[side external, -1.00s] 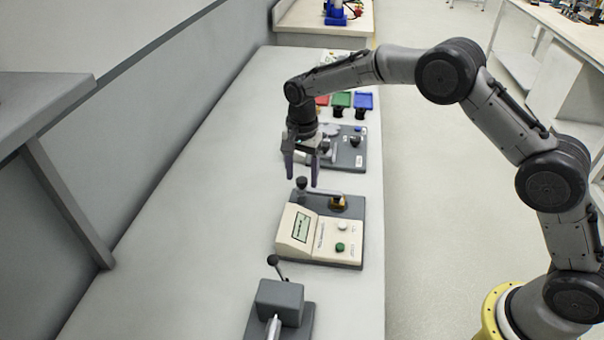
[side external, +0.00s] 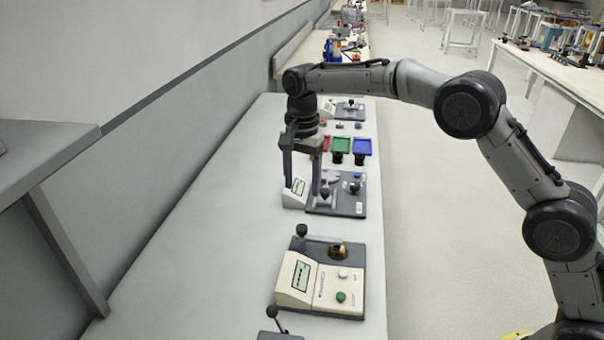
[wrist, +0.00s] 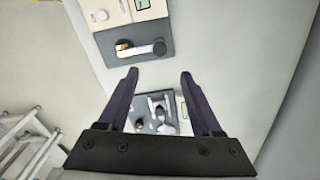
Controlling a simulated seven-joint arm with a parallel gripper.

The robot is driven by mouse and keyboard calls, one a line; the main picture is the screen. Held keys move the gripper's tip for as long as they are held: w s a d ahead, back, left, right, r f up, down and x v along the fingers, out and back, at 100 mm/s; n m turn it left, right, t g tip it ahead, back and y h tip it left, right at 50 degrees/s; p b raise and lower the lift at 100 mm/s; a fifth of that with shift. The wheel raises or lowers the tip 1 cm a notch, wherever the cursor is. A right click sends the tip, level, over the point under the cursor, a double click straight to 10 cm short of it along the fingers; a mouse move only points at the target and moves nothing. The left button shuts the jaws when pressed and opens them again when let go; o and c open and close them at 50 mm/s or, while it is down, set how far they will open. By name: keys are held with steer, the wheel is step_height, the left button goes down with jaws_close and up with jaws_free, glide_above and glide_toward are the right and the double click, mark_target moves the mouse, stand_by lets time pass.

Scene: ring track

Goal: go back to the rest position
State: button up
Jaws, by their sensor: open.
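My gripper (side external: 304,188) is open and empty in the side external view. A beige tester (side external: 318,285) with a lever, a display and two buttons stands nearer the camera. The tester's grey lever section (wrist: 135,44) is at the top of the wrist view.
Another small device (side external: 349,111) lies farther back. A wall with a shelf (side external: 45,160) runs along the left. The bench (side external: 200,260) left of the devices is clear.

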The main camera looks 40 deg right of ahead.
steer(key=shift+r, duration=0.95)
